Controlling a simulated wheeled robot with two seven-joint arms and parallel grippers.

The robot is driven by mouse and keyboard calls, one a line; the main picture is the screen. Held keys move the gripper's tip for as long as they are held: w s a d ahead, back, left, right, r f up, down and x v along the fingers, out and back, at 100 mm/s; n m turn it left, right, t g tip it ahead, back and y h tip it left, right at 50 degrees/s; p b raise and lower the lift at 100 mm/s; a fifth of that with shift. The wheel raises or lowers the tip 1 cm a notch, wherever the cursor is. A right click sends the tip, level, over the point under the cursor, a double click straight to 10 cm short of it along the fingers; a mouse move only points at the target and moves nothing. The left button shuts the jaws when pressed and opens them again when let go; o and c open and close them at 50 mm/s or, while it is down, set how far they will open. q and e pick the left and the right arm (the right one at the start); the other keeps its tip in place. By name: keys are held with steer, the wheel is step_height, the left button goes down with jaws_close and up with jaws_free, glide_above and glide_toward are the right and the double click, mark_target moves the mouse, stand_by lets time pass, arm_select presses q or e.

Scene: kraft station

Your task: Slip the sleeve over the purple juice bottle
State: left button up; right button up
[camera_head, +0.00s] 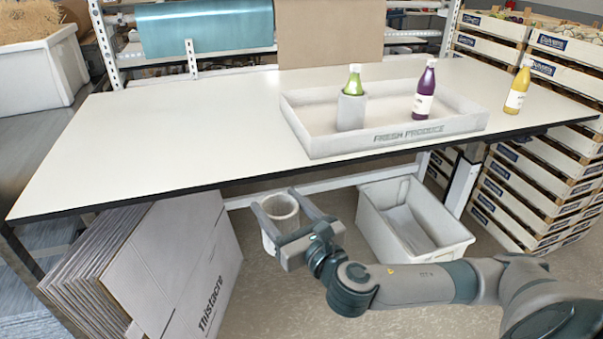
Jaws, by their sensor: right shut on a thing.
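The purple juice bottle (425,92) stands upright in the right part of the shallow grey produce tray (432,128), with no sleeve around it. A green bottle (354,80) stands in the same tray to its left, with a grey sleeve (351,112) around its lower part. My right gripper (287,207) is shut on another light grey, hollow sleeve (277,233). It holds this sleeve in front of the table's front edge and lower in the picture than the tabletop. The sleeve's open end faces up. My left gripper is not in view.
A yellow bottle (517,90) stands on the white table (160,130), right of the tray. The table's left part is clear. Below are a grey bin (440,241) and folded cardboard (175,265). Stacked crates (540,180) stand at the right.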

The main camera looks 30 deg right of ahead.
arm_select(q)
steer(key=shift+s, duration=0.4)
arm_select(e)
steer(key=s+a+f, duration=0.1)
steer(key=a+f, duration=0.2)
steer(key=a, duration=0.2)
steer(key=shift+s+f, duration=0.15)
steer(key=shift+f, duration=0.2)
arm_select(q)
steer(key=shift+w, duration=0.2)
